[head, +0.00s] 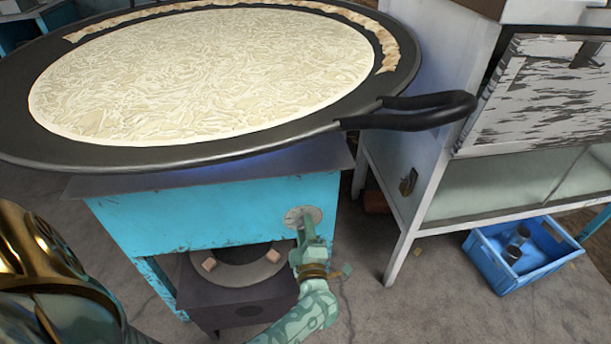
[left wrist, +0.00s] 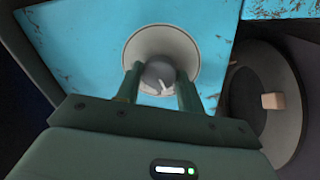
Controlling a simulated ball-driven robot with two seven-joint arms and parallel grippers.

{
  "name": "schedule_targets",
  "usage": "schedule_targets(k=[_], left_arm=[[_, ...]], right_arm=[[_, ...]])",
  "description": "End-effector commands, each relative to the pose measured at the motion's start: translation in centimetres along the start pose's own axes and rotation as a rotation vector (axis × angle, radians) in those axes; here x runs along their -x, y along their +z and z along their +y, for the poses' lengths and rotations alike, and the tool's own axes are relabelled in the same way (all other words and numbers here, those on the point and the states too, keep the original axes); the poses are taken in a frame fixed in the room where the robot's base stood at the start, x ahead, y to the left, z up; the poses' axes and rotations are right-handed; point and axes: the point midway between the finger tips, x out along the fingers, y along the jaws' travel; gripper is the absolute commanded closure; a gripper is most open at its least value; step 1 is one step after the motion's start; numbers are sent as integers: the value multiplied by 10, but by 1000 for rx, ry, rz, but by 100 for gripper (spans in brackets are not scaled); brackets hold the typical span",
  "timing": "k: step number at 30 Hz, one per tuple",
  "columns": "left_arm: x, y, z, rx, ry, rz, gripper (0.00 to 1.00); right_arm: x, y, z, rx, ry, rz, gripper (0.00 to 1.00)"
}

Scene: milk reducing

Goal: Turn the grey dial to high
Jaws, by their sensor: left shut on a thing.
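The grey dial (left wrist: 160,78) has a white pointer mark and sits on a round pale plate (left wrist: 185,48) on the front of the turquoise stove (head: 215,212). In the head view the round plate (head: 303,216) shows at the stove's right, and my gripper hides the dial. My left gripper (head: 308,235) reaches up to it from below. In the left wrist view my left gripper (left wrist: 158,85) has one finger on each side of the dial and is shut on it. My right gripper is not in view.
A wide black pan (head: 200,158) of pale milk sits on the stove, its black handle (head: 425,112) jutting right. A faint blue glow shows under it. A white cabinet (head: 400,185) and a blue crate (head: 490,268) stand at right. A dark burner box (head: 235,300) sits below the stove panel.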

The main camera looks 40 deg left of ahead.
Motion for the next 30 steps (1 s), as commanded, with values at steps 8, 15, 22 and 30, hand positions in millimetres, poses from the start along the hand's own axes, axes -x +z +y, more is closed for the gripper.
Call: schedule_targets(k=[8,15,22,30], left_arm=[[2,2,-2,146,-3,7,85],[2,2,-2,203,-4,11,85],[2,2,-2,214,-4,12,85],[2,1,-2,213,-5,12,51]], right_arm=[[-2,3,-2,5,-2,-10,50],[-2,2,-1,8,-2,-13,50],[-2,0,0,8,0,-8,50],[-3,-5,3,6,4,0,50]])
